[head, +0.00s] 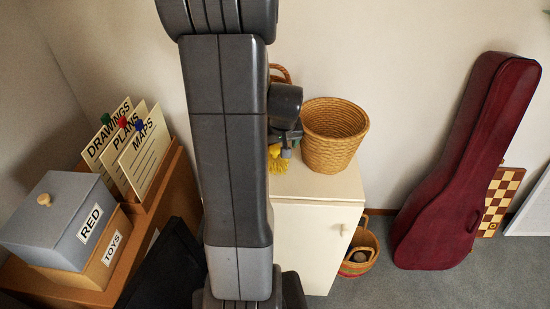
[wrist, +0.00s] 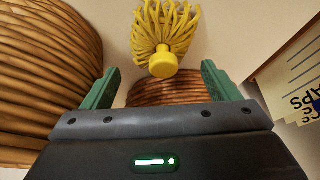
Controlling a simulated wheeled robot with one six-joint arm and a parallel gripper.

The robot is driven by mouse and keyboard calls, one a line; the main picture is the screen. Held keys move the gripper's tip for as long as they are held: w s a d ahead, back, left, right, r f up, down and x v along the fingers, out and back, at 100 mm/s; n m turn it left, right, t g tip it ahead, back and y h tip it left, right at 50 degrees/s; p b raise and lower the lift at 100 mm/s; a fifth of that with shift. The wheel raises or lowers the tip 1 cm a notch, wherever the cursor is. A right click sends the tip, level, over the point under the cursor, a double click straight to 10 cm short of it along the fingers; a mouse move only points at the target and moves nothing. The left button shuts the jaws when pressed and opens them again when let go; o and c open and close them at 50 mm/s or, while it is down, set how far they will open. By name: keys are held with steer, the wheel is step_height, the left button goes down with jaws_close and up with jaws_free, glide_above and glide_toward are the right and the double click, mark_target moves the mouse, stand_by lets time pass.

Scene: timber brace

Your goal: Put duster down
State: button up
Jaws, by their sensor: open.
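The duster (head: 276,160) has a yellow strand head. In the head view it is at the cabinet top, partly hidden by my arm. In the wrist view the duster (wrist: 165,32) shows its strands and a round yellow knob, centred just beyond and between the fingertips. My gripper (wrist: 160,70) has two green fingers set wide apart, with a gap between each finger and the knob. In the head view my gripper (head: 288,143) is mostly hidden behind my arm, close above the duster. I cannot tell whether the duster rests fully on the cabinet top.
A wicker basket (head: 335,135) stands on the white cabinet (head: 315,225), close right of my gripper. Another basket's handle (head: 281,73) shows behind my arm. Left are label cards (head: 145,150) and a grey box (head: 62,215). A floor basket (head: 361,250) and red instrument case (head: 465,165) stand right.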

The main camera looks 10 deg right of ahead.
steer(key=shift+a+x, duration=0.2)
steer(key=shift+x, duration=2.25)
steer(key=c, duration=1.1)
